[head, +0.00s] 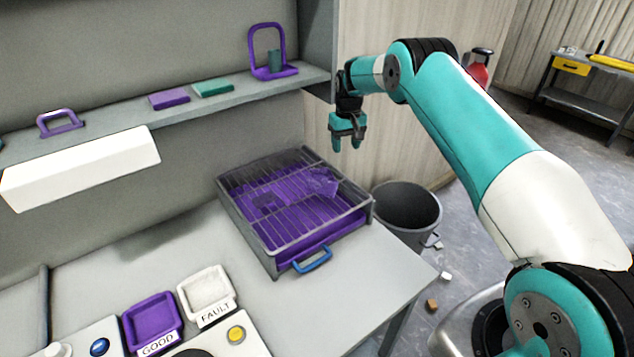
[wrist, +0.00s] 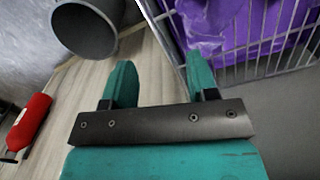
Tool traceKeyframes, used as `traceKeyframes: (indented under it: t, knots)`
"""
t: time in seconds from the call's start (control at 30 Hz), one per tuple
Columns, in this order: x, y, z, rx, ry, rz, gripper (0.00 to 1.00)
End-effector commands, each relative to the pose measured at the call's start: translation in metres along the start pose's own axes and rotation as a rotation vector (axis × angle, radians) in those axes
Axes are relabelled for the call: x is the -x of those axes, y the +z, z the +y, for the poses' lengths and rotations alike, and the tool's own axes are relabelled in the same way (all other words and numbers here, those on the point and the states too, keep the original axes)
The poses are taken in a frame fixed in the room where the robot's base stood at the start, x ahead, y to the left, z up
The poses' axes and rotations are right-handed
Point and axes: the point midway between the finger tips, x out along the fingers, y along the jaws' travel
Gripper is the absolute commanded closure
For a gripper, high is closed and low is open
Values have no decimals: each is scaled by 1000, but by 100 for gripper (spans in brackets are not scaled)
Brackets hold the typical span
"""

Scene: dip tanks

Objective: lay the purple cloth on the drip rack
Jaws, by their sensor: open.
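The drip rack (head: 290,243) is a grey frame with wire bars over a purple interior, standing on the bench; its bars also show in the wrist view (wrist: 262,48). The purple cloth (head: 320,182) lies crumpled on the bars near the rack's back right side. In the wrist view the cloth (wrist: 205,32) shows at the top, beyond the right fingertip. My gripper (head: 346,143) is open and empty, above and behind the rack's back right corner. Its two teal fingers (wrist: 160,78) are apart with nothing between them. Purple on purple makes the cloth's full outline hard to tell.
A dark bin (head: 408,222) stands on the floor right of the bench. A shelf (head: 235,95) behind holds a purple stand (head: 270,70) and flat blocks. Purple (head: 152,318) and white (head: 206,293) trays sit at the front.

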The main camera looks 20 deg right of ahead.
Motion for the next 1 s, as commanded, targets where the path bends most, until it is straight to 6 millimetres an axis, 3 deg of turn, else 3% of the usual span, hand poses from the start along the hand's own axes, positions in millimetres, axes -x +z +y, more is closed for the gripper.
traceKeyframes:
  t: [0.07,0.2,0.3,0.7,0.8,1.0]
  knots:
    - [0,1,0,1,0,-2,51]
    - [-5,-2,-4,2,0,-2,84]
    - [-13,-8,-14,5,0,-1,100]
    - [-40,-36,-61,2,0,1,100]
    - [-55,-36,-62,1,0,-2,100]
    - [-65,-37,-62,1,0,-1,100]
